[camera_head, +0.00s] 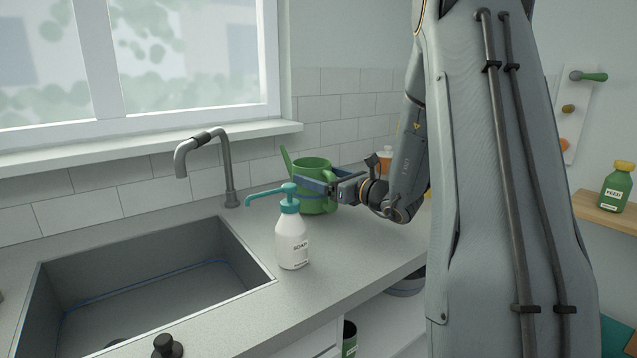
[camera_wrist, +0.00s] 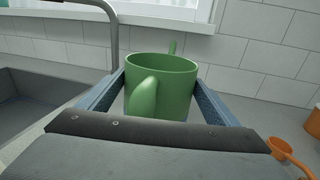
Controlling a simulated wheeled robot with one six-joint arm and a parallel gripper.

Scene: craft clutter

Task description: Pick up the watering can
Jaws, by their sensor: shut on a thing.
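The green watering can (camera_head: 318,171) stands upright on the counter behind the soap bottle, its spout pointing up to the left. My gripper (camera_head: 318,190) reaches it from the right, with its blue fingers around the body. In the wrist view the can (camera_wrist: 162,85) fills the space between the two fingers of my gripper (camera_wrist: 160,98), with its handle toward the camera and its spout behind. My gripper is shut on the can's body. I cannot tell whether the can's base touches the counter, as its lower part is partly hidden.
A white soap bottle (camera_head: 292,240) with a teal pump stands close in front of the can. The sink (camera_head: 150,262) and grey tap (camera_head: 228,170) are to the left. An orange item (camera_wrist: 285,150) lies at right in the wrist view. A tiled wall (camera_head: 340,105) stands behind.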

